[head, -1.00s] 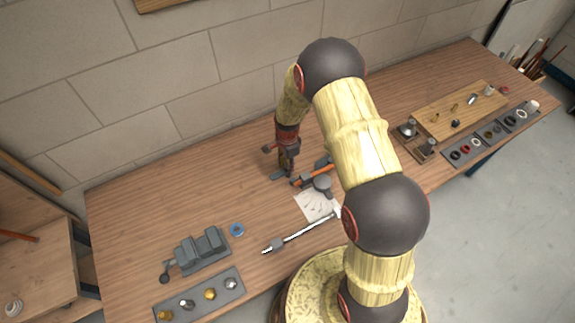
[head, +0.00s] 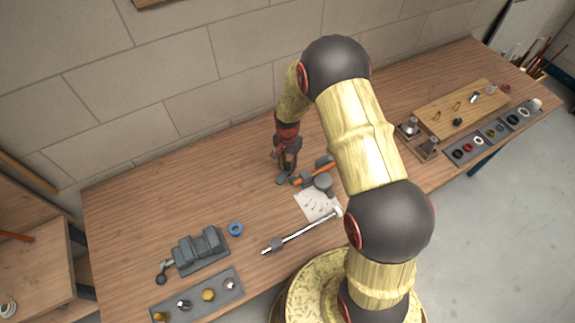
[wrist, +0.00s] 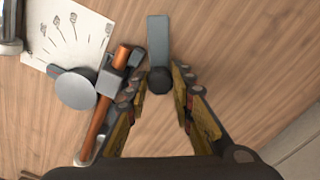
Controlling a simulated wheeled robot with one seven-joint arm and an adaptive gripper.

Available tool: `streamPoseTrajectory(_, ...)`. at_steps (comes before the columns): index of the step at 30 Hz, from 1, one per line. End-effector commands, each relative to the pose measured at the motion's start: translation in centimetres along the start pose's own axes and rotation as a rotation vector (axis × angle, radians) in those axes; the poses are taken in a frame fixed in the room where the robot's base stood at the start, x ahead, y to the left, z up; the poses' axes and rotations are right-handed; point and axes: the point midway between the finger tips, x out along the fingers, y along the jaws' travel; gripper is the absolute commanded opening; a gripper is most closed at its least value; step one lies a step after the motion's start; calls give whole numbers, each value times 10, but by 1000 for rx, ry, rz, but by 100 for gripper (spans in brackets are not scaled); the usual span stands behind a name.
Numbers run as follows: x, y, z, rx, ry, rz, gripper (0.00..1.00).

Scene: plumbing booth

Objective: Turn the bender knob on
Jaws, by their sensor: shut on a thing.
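A dark round knob (wrist: 160,80) sits at the near end of a flat grey bar (wrist: 158,38) in the wrist view. My gripper (wrist: 165,76) points down with its fingertips on either side of the knob and is shut on it. In the head view my gripper (head: 286,168) is low over the bench, and the knob is hidden there. The bender, with a grey disc (wrist: 75,88) and an orange handle (wrist: 104,104), lies just left of my gripper in the wrist view. It also shows in the head view, to the gripper's right (head: 323,182).
A white sheet with drawings (head: 315,204) and a long metal tool (head: 302,231) lie near the bender. A grey vise (head: 202,250) and a tray of fittings (head: 195,299) stand left. A wooden board (head: 470,103) lies right. The bench's back left is clear.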

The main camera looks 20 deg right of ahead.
Motion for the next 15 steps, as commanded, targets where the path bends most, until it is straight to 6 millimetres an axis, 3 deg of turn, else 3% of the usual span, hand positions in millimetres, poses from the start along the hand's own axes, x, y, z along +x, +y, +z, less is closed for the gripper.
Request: streamPoseTrajectory(15,1,0,-1,-490,2,-1,0)
